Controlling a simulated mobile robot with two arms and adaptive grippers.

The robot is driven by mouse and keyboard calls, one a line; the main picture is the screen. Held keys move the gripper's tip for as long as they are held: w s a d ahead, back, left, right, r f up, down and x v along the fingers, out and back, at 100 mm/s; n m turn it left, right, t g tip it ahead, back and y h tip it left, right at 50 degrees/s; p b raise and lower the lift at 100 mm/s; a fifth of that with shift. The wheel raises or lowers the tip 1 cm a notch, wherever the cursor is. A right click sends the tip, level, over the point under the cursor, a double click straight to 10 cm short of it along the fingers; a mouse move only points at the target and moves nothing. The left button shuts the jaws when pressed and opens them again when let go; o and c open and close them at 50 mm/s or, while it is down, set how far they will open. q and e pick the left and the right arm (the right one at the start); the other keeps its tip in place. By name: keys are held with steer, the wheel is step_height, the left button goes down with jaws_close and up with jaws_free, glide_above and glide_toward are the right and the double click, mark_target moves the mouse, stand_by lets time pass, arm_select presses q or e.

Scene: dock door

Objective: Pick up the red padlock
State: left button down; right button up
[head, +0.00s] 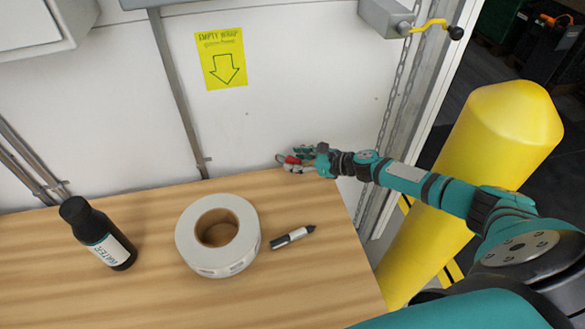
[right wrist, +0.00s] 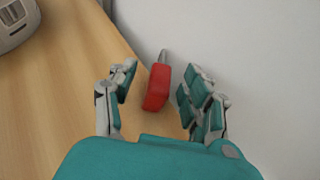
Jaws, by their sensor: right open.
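The red padlock (right wrist: 157,88) lies near the back edge of the wooden table, close to the white wall. In the right wrist view it sits between the spread fingers of my right gripper (right wrist: 158,98), its metal shackle pointing away from the palm. The gripper is open, and I cannot tell whether a finger touches the padlock. In the head view the padlock (head: 291,160) is a small red patch at the fingertips of my right gripper (head: 300,159), partly hidden by them. My left gripper is in neither view.
A large white tape roll (head: 218,235), a black marker (head: 292,238) and a dark water bottle (head: 97,233) stand or lie on the wooden table (head: 160,300). The white wall (head: 290,80) rises right behind. A yellow bollard (head: 470,160) stands to the right, beyond the table edge.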

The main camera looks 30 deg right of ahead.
mark_target(293, 159)
steer(key=shift+x, duration=1)
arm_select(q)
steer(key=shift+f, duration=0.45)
arm_select(e)
steer(key=shift+r, duration=0.1)
steer(key=shift+d, duration=0.1)
jaws_close()
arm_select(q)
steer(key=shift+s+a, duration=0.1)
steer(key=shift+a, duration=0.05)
arm_select(e)
steer(key=shift+r, duration=0.15)
steer(key=shift+r, duration=0.25)
step_height(293, 159, up, 3)
steer(key=shift+s+r+p, duration=0.1)
steer(key=shift+s+p, duration=0.05)
steer(key=shift+p, duration=0.35)
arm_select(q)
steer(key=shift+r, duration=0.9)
arm_select(e)
steer(key=s+a, duration=0.2)
steer(key=s, duration=0.3)
steer(key=s+a, duration=0.2)
steer(key=s, duration=0.2)
steer(key=s+a+r, duration=0.1)
steer(key=s, duration=0.4)
steer(key=shift+s+a, duration=0.35)
steer(key=shift+a, duration=0.05)
